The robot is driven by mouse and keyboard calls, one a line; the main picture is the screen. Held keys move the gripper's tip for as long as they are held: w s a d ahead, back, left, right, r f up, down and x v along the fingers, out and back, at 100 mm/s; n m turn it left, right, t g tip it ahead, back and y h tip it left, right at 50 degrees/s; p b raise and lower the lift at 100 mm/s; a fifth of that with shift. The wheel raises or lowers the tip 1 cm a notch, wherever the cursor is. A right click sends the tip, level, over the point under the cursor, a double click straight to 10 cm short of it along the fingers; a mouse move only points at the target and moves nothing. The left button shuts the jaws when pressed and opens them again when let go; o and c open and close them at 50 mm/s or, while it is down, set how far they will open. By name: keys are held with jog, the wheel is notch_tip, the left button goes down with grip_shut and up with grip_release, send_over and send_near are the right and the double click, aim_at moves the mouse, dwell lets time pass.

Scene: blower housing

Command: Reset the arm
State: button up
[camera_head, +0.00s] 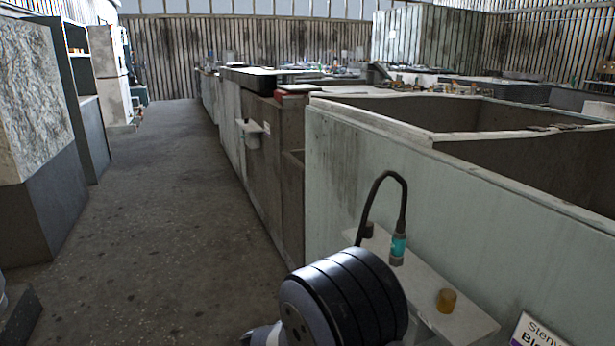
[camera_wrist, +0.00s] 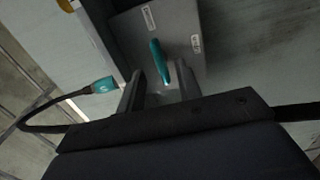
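My arm (camera_head: 345,298) shows at the bottom of the head view as a dark ringed joint; my gripper is hidden there. In the wrist view, my gripper (camera_wrist: 160,82) has its two grey fingers apart. They point at a grey box (camera_wrist: 182,22) with small white labels. A teal upright piece (camera_wrist: 160,60) on the box shows between and beyond the fingertips; I see no finger closed on it. A teal cylindrical fitting (camera_head: 398,248) with a looping black cable shows in the head view, and a like one (camera_wrist: 103,85) in the wrist view.
A pale ledge (camera_head: 462,325) juts from the large pale walled bin (camera_head: 350,150), with an amber cup-like thing (camera_head: 446,301) on it. A sign (camera_head: 537,332) stands at bottom right. Cluttered counters (camera_head: 262,125) run behind. The floor aisle (camera_head: 165,200) on the left is clear.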

jog(key=d+n+p, duration=0.1)
jog(key=n+p, duration=0.1)
jog(key=p, duration=0.1)
jog(key=w+d+n+p, duration=0.1)
jog(key=n+p, duration=0.1)
jog(key=p, duration=0.1)
jog(key=d+n+p, duration=0.2)
jog(key=n+p, duration=0.1)
jog(key=shift+w+r, duration=0.3)
jog(key=shift+w, duration=0.1)
dwell(0.4)
